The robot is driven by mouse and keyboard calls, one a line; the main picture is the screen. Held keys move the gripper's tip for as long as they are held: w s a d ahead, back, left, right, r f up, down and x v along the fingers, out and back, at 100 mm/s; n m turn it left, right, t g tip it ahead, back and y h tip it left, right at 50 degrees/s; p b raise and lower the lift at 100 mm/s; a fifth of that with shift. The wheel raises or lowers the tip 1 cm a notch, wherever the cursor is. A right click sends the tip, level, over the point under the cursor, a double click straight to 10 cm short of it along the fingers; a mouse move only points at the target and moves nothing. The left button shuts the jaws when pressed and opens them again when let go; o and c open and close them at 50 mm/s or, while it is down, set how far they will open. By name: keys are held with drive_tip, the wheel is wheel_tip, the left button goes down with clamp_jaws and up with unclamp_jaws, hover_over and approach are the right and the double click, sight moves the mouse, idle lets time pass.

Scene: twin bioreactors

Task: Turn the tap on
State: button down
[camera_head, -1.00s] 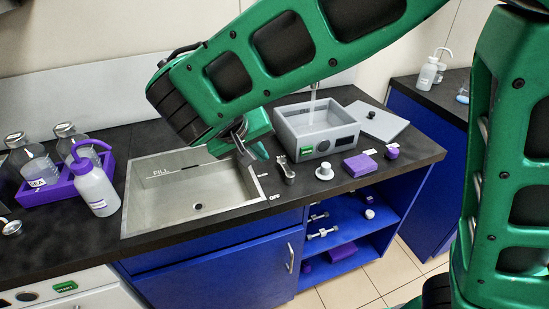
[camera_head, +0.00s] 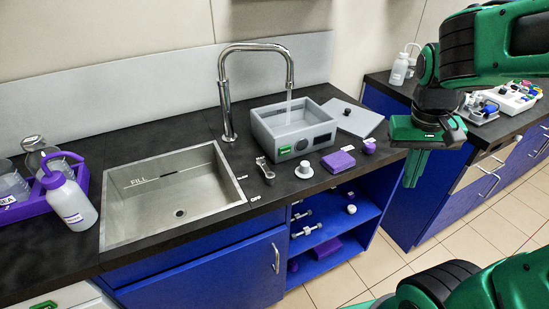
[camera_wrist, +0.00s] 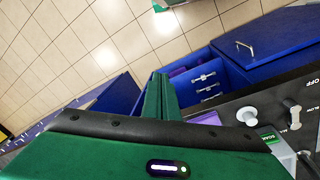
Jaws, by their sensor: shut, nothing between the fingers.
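The chrome tap (camera_head: 228,95) stands behind the sink, its spout turned right over a grey box-shaped bath (camera_head: 268,128). A thin pale stream (camera_head: 290,108) hangs from the spout into the bath. The small metal lever (camera_head: 265,170) is on the counter between sink and bath, tilted back-left, near small printed labels. It also shows in the wrist view (camera_wrist: 292,115), near an "OFF" label. My gripper (camera_head: 414,170) is shut and empty, pointing down in front of the counter's right end, well apart from the lever. Its fingers show in the wrist view (camera_wrist: 160,85).
The steel sink (camera_head: 225,160) is empty. A white knob (camera_head: 304,170), purple block (camera_head: 338,161) and purple knob (camera_head: 369,146) sit right of the lever. A grey lid (camera_head: 355,118) lies behind them. A purple rack (camera_head: 82,180) with bottles is at left. Floor is open at right.

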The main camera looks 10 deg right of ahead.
drive_tip(key=s, duration=0.2)
drive_tip(key=n+t+y, duration=0.3)
drive_tip(key=n+y, duration=0.5)
drive_tip(key=n, duration=0.1)
approach(266, 172)
drive_tip(key=w+d+r, duration=0.1)
drive_tip(key=w+d, duration=0.3)
drive_tip(key=x, duration=0.9)
drive_tip(key=shift+w+a+f, duration=0.1)
drive_tip(key=shift+a+f, duration=0.05)
drive_tip(key=shift+a, duration=0.35)
drive_tip(key=shift+a+n+g+y, duration=0.3)
drive_tip(key=shift+a+g, duration=0.1)
drive_tip(key=shift+a, duration=0.2)
